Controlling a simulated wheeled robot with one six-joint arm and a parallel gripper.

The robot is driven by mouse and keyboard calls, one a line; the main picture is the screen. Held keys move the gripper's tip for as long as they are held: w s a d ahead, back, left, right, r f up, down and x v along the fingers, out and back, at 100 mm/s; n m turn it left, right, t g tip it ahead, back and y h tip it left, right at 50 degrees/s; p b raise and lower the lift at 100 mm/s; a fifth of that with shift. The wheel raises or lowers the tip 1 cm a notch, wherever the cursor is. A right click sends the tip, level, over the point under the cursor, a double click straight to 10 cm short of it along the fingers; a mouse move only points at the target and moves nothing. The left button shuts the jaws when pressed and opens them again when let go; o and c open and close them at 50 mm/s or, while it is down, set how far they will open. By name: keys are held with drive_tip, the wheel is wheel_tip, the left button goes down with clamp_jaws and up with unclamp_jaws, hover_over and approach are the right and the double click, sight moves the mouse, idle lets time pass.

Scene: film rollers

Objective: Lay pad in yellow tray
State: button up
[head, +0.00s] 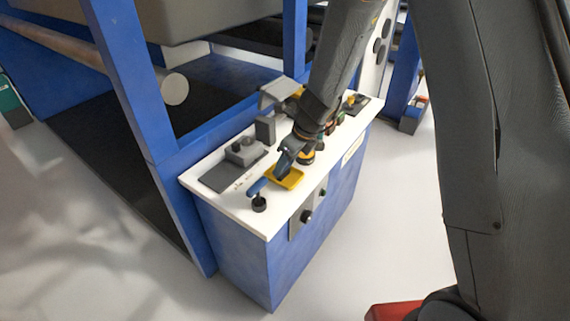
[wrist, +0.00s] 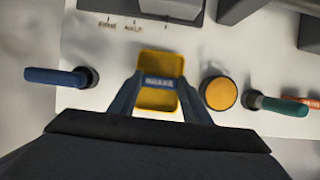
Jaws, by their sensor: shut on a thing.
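The yellow tray (head: 292,182) lies on the white top of the blue console, right below my gripper (head: 284,170). In the wrist view, the yellow tray (wrist: 160,64) shows behind and between the fingers. My gripper (wrist: 160,84) is shut on a small blue pad (wrist: 160,83) with pale lettering that seems to read "BRAKE". The pad lies across the middle of the tray in that view. I cannot tell whether it touches the tray floor or hangs just above it. In the head view the pad cannot be made out apart from the fingers.
A blue-handled lever (wrist: 58,77) stands left of the tray, and a round yellow button (wrist: 218,92) right of it. A green-handled lever (wrist: 280,105) is farther right. Grey blocks (head: 245,152) stand behind on the console. Blue frame posts (head: 128,80) rise behind the console.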

drive_tip(key=o, duration=1.1)
drive_tip(key=shift+f, duration=0.1)
drive_tip(key=shift+r, duration=0.25)
drive_tip(key=p+v, duration=0.1)
drive_tip(key=v, duration=1.1)
drive_tip(key=shift+s+d+r+n+g+h, duration=0.25)
drive_tip(key=shift+s+d+n+h, duration=0.35)
drive_tip(key=shift+s+d+n, duration=2.35)
drive_tip(key=shift+s+d+r+n+g+h, duration=0.25)
drive_tip(key=shift+s+d+n+h, duration=0.75)
drive_tip(key=shift+s+n, duration=3.6)
drive_tip(key=shift+s+d+r+n+g+h, duration=0.25)
drive_tip(key=shift+s+d+n, duration=2.1)
drive_tip(key=shift+n, duration=2.9)
